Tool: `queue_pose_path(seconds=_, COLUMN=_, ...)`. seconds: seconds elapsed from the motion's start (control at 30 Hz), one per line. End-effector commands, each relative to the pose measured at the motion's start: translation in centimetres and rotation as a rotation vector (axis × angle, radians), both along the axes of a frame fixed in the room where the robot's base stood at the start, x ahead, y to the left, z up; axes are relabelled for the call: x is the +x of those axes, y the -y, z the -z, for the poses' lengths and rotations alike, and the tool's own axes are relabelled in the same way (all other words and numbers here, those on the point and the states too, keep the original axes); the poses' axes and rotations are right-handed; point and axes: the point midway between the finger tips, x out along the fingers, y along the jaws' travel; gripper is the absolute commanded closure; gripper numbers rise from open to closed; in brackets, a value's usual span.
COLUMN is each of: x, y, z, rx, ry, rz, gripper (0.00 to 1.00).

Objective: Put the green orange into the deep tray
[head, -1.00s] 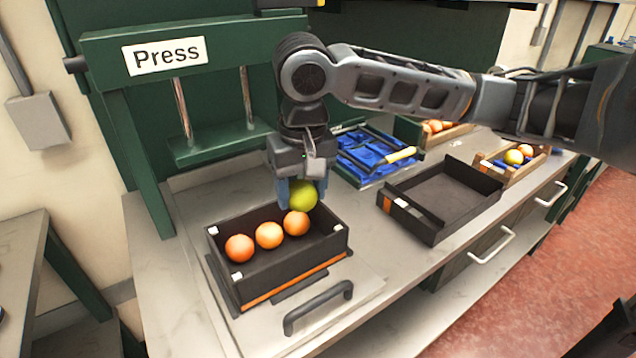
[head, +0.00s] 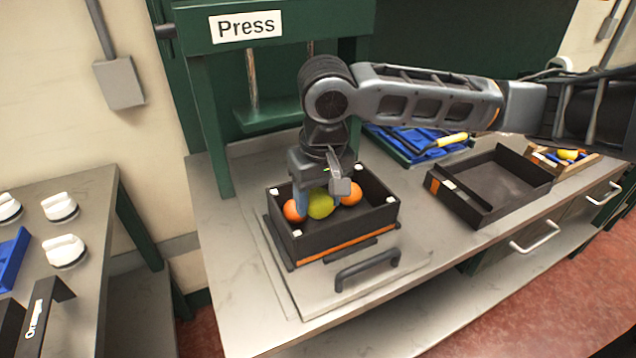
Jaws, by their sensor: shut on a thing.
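The green orange (head: 320,205) is yellow-green and sits between the fingers of my gripper (head: 317,197), which is shut on it. My gripper points down inside the black tray with high walls (head: 345,238) under the press. The green orange is low, below the tray's far rim, among the orange ones. Whether it touches the tray floor I cannot tell. One orange (head: 294,211) shows to its left and another (head: 351,193) to its right. Any other fruit there is hidden behind the green orange and my gripper.
An empty black tray (head: 470,212) stands on the counter to the right. A grey handle (head: 367,268) stands in front of the tray. The green press (head: 215,110) rises behind.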

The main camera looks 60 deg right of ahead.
Motion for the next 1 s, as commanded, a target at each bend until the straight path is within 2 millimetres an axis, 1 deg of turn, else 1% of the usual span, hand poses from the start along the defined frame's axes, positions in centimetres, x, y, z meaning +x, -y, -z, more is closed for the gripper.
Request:
queue_pose_path(seconds=0.3, x=-0.1, y=-0.1, z=3.5, rx=0.003, ry=-0.002, rz=0.001, gripper=0.74)
queue_pose_path(seconds=0.5, x=0.0, y=0.0, z=5.3, rx=0.001, ry=0.0, rz=0.001, gripper=0.74)
queue_pose_path(seconds=0.7, x=0.0, y=0.0, z=6.3, rx=0.001, ry=0.001, rz=0.0, gripper=0.74)
queue_pose_path(seconds=1.0, x=0.0, y=0.0, z=6.5, rx=0.0, ry=0.0, rz=-0.001, gripper=0.74)
